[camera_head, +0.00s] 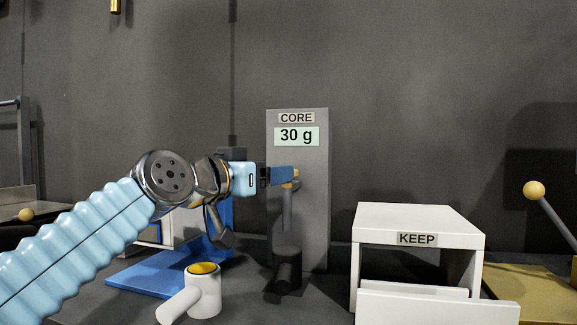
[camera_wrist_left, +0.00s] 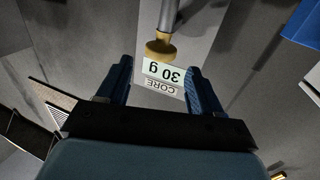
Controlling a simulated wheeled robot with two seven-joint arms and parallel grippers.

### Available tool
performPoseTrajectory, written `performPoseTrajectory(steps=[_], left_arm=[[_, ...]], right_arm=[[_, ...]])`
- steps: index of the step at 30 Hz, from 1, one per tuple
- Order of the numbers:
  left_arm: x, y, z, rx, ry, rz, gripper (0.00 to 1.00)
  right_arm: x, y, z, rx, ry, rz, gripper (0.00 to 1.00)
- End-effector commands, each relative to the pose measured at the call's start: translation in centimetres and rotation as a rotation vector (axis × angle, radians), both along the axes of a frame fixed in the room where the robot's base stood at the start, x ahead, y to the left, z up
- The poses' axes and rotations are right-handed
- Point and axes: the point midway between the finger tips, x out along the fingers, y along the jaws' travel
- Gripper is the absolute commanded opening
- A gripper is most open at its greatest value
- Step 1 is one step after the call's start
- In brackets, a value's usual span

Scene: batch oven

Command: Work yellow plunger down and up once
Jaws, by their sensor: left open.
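The yellow plunger has a gold knob (camera_wrist_left: 160,47) on a grey rod, standing in front of the grey panel marked CORE, 30 g (camera_head: 314,200). In the head view the rod (camera_head: 287,208) rises from a dark cylinder (camera_head: 288,268), and its knob is mostly hidden behind my gripper. My left gripper (camera_head: 290,176) is open and level with the knob. In the left wrist view the knob shows just beyond the gap between the open blue fingers (camera_wrist_left: 160,68); I cannot tell whether either finger touches it. My right gripper is in neither view.
A white cup with a side handle and yellow top (camera_head: 203,285) stands at front left, by a blue stand (camera_head: 150,282). A white KEEP box (camera_head: 418,220) with its front flap lowered is at right. A ball-ended lever (camera_head: 535,190) rises at far right.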

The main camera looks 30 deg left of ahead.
Motion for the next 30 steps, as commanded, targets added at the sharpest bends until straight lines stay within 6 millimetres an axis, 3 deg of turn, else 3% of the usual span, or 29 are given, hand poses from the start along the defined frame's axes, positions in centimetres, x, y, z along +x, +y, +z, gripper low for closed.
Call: performPoseTrajectory(steps=[3,9,21,23,30], left_arm=[[2.8,-0.1,0.3,-0.001,0.002,0.001,0.66],[5.8,-0.4,0.2,-0.001,0.001,0.0,0.66],[6.8,-0.5,0.0,0.0,-0.001,0.0,0.66],[6.8,-0.5,0.0,0.0,-0.001,0.0,0.59],[6.8,-0.5,0.0,0.0,-0.001,0.001,0.23]], right_arm=[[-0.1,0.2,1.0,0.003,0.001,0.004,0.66],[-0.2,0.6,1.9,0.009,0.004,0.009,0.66],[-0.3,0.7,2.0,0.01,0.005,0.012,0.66],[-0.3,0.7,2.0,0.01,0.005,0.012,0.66],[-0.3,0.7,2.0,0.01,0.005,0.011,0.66]])
